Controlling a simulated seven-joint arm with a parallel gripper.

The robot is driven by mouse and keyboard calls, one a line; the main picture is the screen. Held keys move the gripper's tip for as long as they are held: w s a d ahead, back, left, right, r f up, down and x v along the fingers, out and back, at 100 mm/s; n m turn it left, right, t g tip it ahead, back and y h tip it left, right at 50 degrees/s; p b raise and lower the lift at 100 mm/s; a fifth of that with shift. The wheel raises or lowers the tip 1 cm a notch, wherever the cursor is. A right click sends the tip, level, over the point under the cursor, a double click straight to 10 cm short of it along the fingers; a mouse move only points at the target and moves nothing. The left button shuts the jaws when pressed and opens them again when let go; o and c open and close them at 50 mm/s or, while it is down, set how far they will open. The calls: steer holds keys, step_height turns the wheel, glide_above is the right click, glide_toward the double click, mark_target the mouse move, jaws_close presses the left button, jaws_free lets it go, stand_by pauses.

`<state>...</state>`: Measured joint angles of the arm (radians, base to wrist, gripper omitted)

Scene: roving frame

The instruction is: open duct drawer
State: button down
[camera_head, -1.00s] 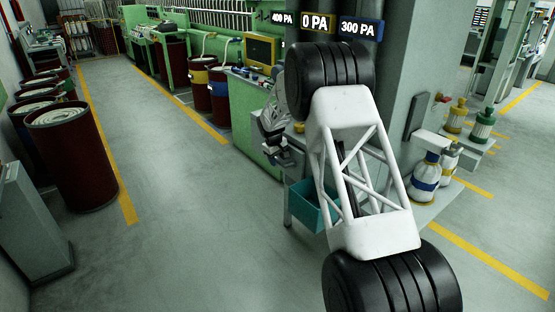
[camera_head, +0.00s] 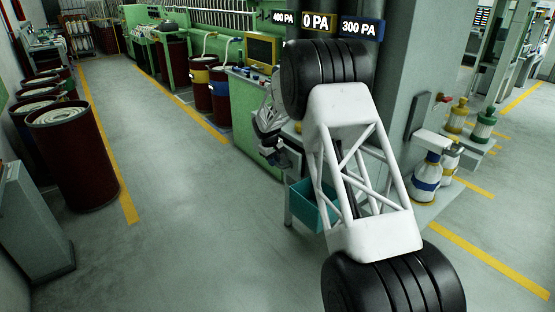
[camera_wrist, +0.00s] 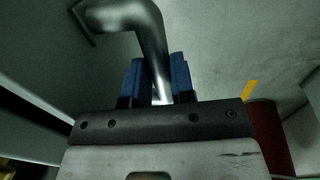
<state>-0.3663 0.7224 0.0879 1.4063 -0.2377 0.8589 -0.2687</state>
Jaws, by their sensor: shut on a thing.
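A bent, shiny metal handle (camera_wrist: 152,45) runs down from the top of the wrist view. Its lower end lies between the two blue fingers of my gripper (camera_wrist: 158,80), which is shut on it. The handle's upper end meets a dark bracket at a grey-green surface (camera_wrist: 55,50), which I take to be the duct drawer's front. In the head view my gripper (camera_head: 270,152) is small and dark beside the green machine, partly behind my own arm. The handle and the drawer cannot be made out there, so how far the drawer stands out cannot be told.
A green machine (camera_head: 252,120) stands just left of my gripper. A teal bin (camera_head: 303,203) is below and right, partly behind my arm. A grey column (camera_head: 420,70) rises at right. Dark red drums (camera_head: 75,160) line the left. The floor (camera_head: 190,220) between is clear.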

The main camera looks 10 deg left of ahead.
steer(key=s+a, duration=0.9)
steer(key=shift+a, duration=0.1)
steer(key=c, duration=1)
jaws_free()
steer(key=shift+r, duration=0.1)
steer(key=shift+s+a+r, duration=0.15)
steer(key=shift+s+r, duration=0.05)
steer(key=shift+r, duration=1.05)
steer(key=shift+s+a+r, duration=0.15)
steer(key=shift+a+r, duration=0.05)
steer(key=shift+r, duration=1.05)
steer(key=shift+s+a+r, duration=0.15)
steer(key=shift+s+r, duration=0.05)
steer(key=shift+r, duration=1.05)
